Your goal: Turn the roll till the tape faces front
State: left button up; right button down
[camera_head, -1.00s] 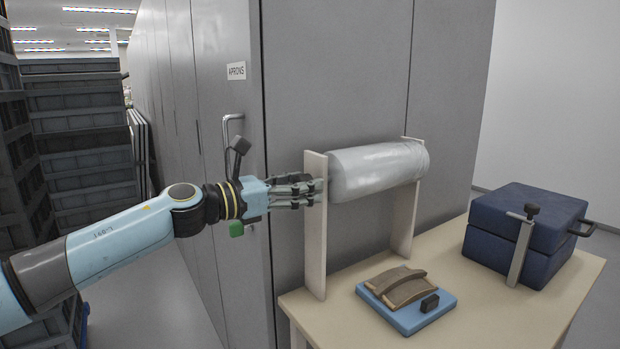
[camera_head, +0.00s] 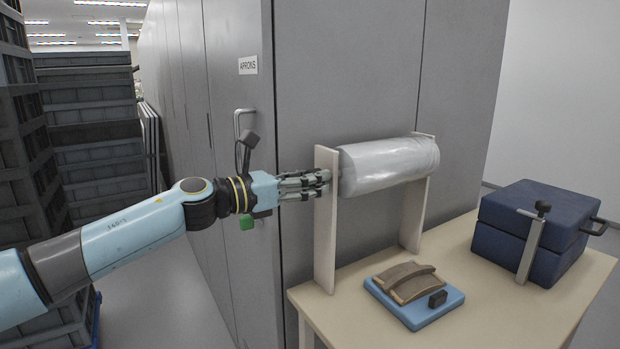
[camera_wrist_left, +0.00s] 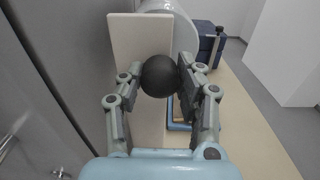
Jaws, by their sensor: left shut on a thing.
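The roll (camera_head: 388,166) is a pale, shiny grey-white cylinder lying level between two upright end boards, the near one (camera_head: 326,225) at its left. Part of it also shows in the wrist view (camera_wrist_left: 183,12). I see no tape on the side that faces me. A round black knob (camera_wrist_left: 160,76) stands out in front of the near board in the wrist view. My left gripper (camera_head: 325,180) is shut on this knob at the roll's left end, with fingers on both sides of it (camera_wrist_left: 154,80). My right gripper is not in view.
The stand is on a light wooden table (camera_head: 480,310). A blue board (camera_head: 425,317) with curved brown sherds (camera_head: 405,281) lies in front. A dark blue clamped block (camera_head: 525,215) stands at the right. Grey cabinets (camera_head: 345,80) rise behind, and stacked crates (camera_head: 95,150) stand left.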

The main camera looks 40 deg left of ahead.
pick_arm(q)
jog(key=n+p, duration=0.2)
jog(key=n, duration=0.1)
jog(key=shift+r, duration=0.15)
jog(key=n+p, duration=0.2)
jog(key=n, duration=0.1)
jog(key=shift+n, duration=0.4)
jog(key=n+p, duration=0.2)
jog(key=n, duration=0.1)
jog(key=shift+n+p, duration=0.3)
jog(key=shift+n, duration=0.1)
jog(key=n+p, duration=0.2)
jog(key=n, duration=0.1)
jog(key=shift+n, duration=0.3)
jog(key=n+p, duration=0.2)
jog(key=n, duration=0.1)
jog(key=shift+n+p, duration=0.3)
jog(key=shift+p, duration=0.1)
jog(key=n+p, duration=0.2)
jog(key=n, duration=0.1)
jog(key=shift+n, duration=0.3)
jog(key=n+p, duration=0.2)
jog(key=n, duration=0.1)
jog(key=shift+f+n+p, duration=0.2)
jog(key=shift+n+p, duration=0.35)
jog(key=shift+n, duration=0.65)
